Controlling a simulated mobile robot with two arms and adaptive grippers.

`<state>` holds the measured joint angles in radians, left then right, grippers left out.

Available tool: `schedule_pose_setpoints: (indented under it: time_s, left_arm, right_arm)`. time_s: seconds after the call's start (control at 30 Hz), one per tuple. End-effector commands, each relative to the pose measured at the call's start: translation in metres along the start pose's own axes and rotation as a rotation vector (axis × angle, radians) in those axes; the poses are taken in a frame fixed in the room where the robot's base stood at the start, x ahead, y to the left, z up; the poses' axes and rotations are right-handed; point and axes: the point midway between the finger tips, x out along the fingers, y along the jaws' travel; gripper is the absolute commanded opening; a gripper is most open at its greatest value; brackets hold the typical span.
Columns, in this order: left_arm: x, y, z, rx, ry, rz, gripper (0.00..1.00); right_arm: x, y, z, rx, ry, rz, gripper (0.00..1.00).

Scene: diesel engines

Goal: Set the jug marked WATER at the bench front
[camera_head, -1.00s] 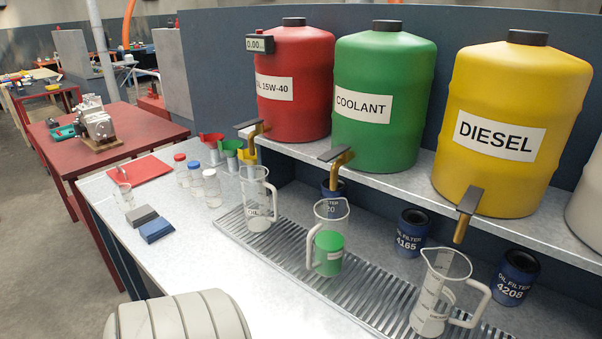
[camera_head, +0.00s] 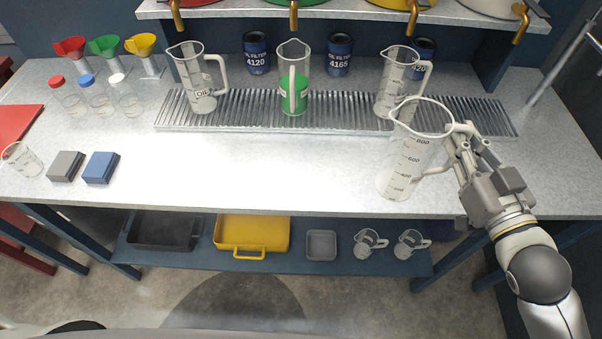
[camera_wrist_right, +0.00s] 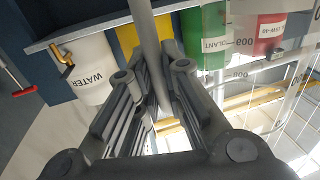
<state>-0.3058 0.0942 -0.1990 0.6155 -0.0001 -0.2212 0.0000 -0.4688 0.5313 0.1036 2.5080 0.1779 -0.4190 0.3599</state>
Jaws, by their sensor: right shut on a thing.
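A clear jug (camera_head: 408,160) with measuring marks and no liquid visible stands upright at the right part of the bench front. No WATER marking shows on the side facing me. My right gripper (camera_head: 462,140) is shut on its handle, to the right of the jug. I cannot tell whether the jug's base touches the bench. In the right wrist view the gripper fingers (camera_wrist_right: 150,95) close around a grey bar, and the clear jug wall (camera_wrist_right: 262,100) shows at right. A white tank labelled WATER (camera_wrist_right: 88,78) stands behind. My left gripper is not in view.
A jug marked OIL (camera_head: 200,85), a jug with green liquid (camera_head: 294,90) and another clear jug (camera_head: 393,85) stand on the drain grate (camera_head: 245,110). Blue oil filters (camera_head: 257,52) stand behind. The bench front (camera_head: 250,170) left of the held jug is clear.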

Motion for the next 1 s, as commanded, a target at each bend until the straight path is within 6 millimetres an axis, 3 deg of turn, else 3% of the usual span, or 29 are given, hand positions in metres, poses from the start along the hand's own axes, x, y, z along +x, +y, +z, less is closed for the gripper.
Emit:
schedule_pose_setpoints:
  time_s: [0.27, 0.47, 0.73, 0.93, 1.0]
  left_arm:
    - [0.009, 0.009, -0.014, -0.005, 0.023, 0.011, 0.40]
    - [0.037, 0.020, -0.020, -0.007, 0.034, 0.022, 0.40]
    - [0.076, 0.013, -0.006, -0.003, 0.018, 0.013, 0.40]
    - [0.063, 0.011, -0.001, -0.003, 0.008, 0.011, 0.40]
    - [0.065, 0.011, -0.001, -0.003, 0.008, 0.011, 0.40]
  right_arm:
    - [0.004, 0.002, 0.004, -0.001, 0.003, 0.007, 0.00]
    - [0.024, -0.002, 0.015, -0.003, 0.007, 0.006, 0.00]
    - [0.044, -0.006, 0.025, -0.003, 0.006, 0.005, 0.00]
    - [0.091, -0.016, 0.038, 0.002, 0.000, 0.006, 0.00]
    - [0.102, -0.017, 0.057, 0.003, -0.003, 0.007, 0.00]
